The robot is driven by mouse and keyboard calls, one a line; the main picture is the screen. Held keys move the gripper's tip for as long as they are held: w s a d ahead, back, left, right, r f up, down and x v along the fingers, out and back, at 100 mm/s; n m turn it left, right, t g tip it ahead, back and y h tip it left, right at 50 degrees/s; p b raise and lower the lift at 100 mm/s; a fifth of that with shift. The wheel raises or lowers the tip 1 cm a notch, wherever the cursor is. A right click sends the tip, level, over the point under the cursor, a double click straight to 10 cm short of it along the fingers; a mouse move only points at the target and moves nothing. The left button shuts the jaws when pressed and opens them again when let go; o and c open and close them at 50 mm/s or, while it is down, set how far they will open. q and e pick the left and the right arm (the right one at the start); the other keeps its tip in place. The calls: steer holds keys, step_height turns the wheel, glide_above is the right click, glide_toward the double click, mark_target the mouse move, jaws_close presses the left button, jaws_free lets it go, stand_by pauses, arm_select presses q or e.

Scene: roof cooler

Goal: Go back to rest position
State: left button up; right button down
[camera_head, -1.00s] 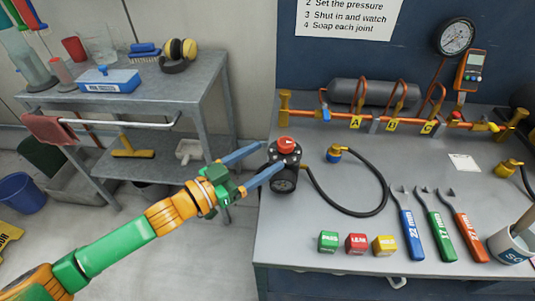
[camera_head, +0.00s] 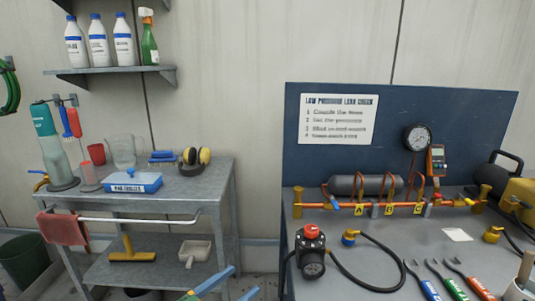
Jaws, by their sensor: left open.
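My left gripper (camera_head: 245,279) shows only in part at the bottom edge, left of centre. Its two blue fingers are spread apart with nothing seen between them. The rest of my left arm is almost all below the frame. My right gripper is not in view.
The grey workbench (camera_head: 455,245) holds a brass pipe manifold (camera_head: 388,209), a black hose and several wrenches. A grey metal cart (camera_head: 205,200) stands at the left with a blue box (camera_head: 133,183). Floor shows between cart and bench.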

arm_select(q)
steer(key=w+a+f+n+y+p, duration=0.25)
steer(key=a+f+y, duration=0.4)
steer(key=f, duration=0.65)
steer(key=s+a+f+n+g+y+p, duration=0.1)
steer(key=s+a+f+g+y, duration=0.2)
steer(key=f, duration=0.4)
steer(key=s+a+f+n+g+y+p, duration=0.1)
steer(key=s+a+f+n, duration=0.15)
steer(key=s+f, duration=0.35)
steer(key=s+f+g+p, duration=0.1)
steer(key=s+f+g, duration=0.3)
steer(key=s, duration=1.1)
steer(key=s+f+g+y+p, duration=0.1)
steer(key=s+f+g, duration=0.3)
steer(key=s+f, duration=0.5)
steer(key=s, duration=0.6)
steer(key=shift+d, duration=0.4)
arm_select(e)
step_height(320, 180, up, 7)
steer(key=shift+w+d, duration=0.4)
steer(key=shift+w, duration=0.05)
arm_select(q)
steer(key=shift+y, duration=0.25)
